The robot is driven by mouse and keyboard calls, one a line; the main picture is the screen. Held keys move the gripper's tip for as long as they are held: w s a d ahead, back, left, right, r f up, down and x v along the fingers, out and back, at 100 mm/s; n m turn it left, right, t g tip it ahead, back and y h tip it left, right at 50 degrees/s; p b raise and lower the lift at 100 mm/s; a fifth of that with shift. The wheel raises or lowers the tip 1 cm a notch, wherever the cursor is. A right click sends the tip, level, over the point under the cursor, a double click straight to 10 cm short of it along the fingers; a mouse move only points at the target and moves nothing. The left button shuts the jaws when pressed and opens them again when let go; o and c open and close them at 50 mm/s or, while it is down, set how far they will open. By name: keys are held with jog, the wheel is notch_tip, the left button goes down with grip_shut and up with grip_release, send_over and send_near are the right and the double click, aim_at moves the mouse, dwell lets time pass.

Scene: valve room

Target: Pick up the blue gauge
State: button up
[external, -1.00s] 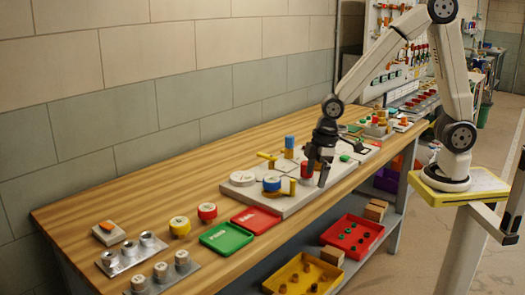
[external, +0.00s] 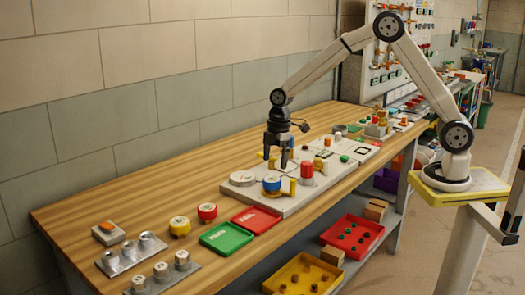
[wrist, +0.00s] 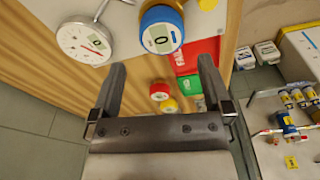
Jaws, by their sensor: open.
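The blue gauge (external: 272,183), a round blue body with a white face, sits on the pale board on the bench. In the wrist view the blue gauge (wrist: 148,17) shows its small display near the top, beyond and between the fingertips. My gripper (external: 279,163) is open and empty, pointing down above the board, just behind the blue gauge in the external view. Both fingers of my gripper (wrist: 160,62) show in the wrist view, apart from the gauge. No contact is visible.
A white dial gauge (external: 243,178) stands left of the blue gauge. A red cylinder (external: 307,170) and yellow handles stand to its right. Red (external: 257,218) and green (external: 226,237) trays lie in front, with red (external: 207,211) and yellow (external: 180,226) gauges left of them.

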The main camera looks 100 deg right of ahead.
aim_at(272, 179)
jog(key=shift+w+a+f, duration=0.1)
jog(key=shift+a+f, duration=0.05)
jog(key=shift+f, duration=0.95)
jog(key=shift+w+a+f, duration=0.15)
jog(key=shift+w+f, duration=0.05)
jog(key=shift+f, duration=1.1)
jog(key=shift+w+a+f, duration=0.15)
jog(key=shift+f, duration=1.1)
grip_shut()
jog(key=shift+r, duration=0.1)
jog(key=shift+r, duration=0.1)
